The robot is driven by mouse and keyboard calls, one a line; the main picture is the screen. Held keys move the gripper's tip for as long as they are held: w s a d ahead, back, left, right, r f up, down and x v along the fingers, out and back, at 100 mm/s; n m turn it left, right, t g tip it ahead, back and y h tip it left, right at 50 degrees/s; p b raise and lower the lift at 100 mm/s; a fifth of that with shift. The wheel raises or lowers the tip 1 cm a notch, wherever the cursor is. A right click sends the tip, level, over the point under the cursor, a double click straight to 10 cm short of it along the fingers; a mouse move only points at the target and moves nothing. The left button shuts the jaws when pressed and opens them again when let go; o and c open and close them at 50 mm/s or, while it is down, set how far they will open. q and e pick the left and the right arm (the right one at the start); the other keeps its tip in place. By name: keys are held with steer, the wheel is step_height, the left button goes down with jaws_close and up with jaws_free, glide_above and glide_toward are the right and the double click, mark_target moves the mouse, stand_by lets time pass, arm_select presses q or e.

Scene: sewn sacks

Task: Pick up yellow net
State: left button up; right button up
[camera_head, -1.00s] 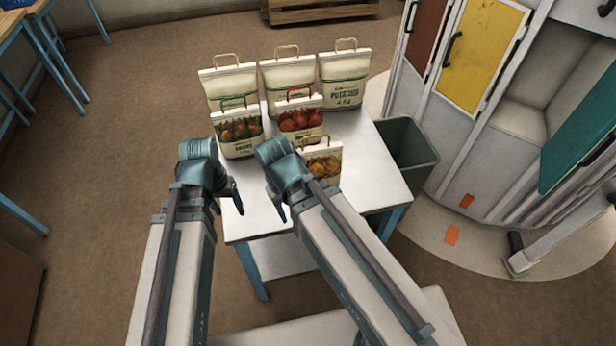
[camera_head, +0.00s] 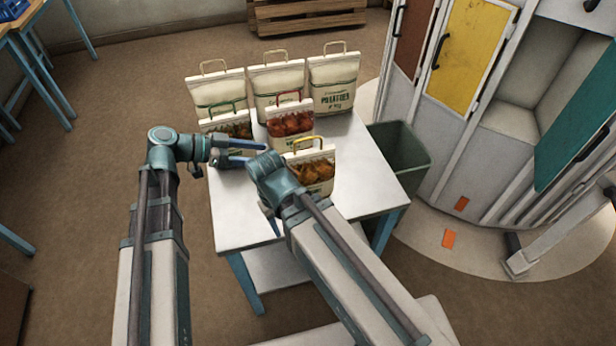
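The yellow net (camera_head: 313,173) is a small sack with a yellow handle and orange-brown contents behind mesh. It stands upright at the front of the white table, its lower left partly hidden by my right gripper. My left gripper (camera_head: 250,152) points right above the table, left of the yellow net and apart from it. Its two fingers are spread and empty. My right gripper (camera_head: 270,218) points down in front of the table top, left of the yellow net. Its fingers overlap in this view, so its opening is unclear.
A red-handled net (camera_head: 290,124) and a green-handled net (camera_head: 228,124) stand behind the yellow one. Three pale sacks, one a potato sack (camera_head: 333,84), form the back row. A dark bin (camera_head: 398,155) stands right of the table (camera_head: 350,190). The table's right front is clear.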

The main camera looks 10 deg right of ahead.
arm_select(q)
steer(key=r+m, duration=0.1)
steer(key=b, duration=0.3)
glide_toward(319, 156)
steer(key=shift+w+d+f+h, duration=0.4)
steer(key=shift+w+d+f, duration=0.05)
steer(key=shift+w+f, duration=0.1)
steer(key=shift+d, duration=0.45)
steer(key=b+x, duration=0.1)
steer(key=x, duration=0.1)
steer(key=f+b+x, duration=0.1)
steer(key=x, duration=0.1)
steer(key=shift+d+f+b, duration=0.2)
steer(key=shift+b, duration=0.2)
steer(key=shift+d, duration=0.25)
jaws_close()
steer(key=shift+s, duration=0.15)
